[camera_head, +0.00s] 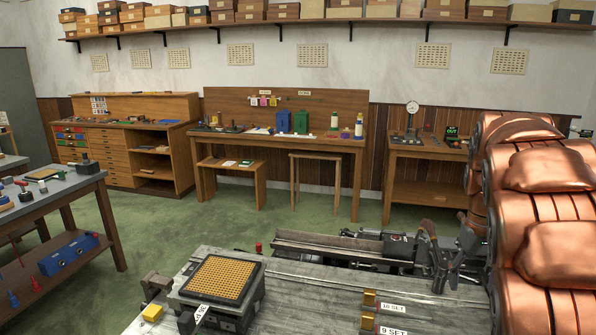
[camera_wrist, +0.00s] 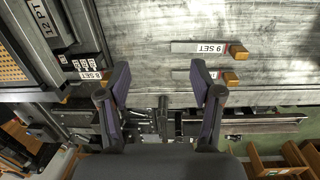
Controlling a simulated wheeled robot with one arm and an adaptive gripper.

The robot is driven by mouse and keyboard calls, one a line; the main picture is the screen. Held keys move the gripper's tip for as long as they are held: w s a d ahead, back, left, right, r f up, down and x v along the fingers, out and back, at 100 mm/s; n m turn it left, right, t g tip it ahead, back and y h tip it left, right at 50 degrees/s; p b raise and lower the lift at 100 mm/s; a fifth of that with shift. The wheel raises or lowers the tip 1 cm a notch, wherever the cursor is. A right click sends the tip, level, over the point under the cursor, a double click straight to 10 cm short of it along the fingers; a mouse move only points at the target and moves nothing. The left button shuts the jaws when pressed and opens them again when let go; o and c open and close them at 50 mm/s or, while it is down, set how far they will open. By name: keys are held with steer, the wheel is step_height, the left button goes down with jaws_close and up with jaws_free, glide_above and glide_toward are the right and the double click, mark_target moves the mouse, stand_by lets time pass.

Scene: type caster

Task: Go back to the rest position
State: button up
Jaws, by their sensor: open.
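My gripper (camera_head: 438,262) hangs at the right end of the grey metal bench in the head view, beside my copper-coloured arm. In the wrist view my gripper (camera_wrist: 160,84) has its two dark fingers spread wide, with nothing between them. The fingers point toward the bench top (camera_wrist: 150,35), and I cannot tell the exact height above it.
A block with a gold grid (camera_head: 222,278) stands on the bench. Labelled bars (camera_head: 392,307) lie at its front right. A long rail (camera_head: 325,246) runs along the far edge. A worktable (camera_head: 55,190) stands left; wooden desks (camera_head: 285,135) line the wall. Green floor (camera_head: 240,220) between is clear.

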steer(key=s+a+f+n, duration=0.2)
steer(key=s+a+f, duration=0.3)
steer(key=s+a, duration=0.4)
steer(key=s+a+f+n, duration=0.2)
steer(key=s+a+f, duration=0.3)
steer(key=s+a, duration=0.5)
steer(key=s, duration=0.8)
steer(key=shift+a+g, duration=0.3)
steer(key=shift+g, duration=0.1)
steer(key=shift+f, duration=0.1)
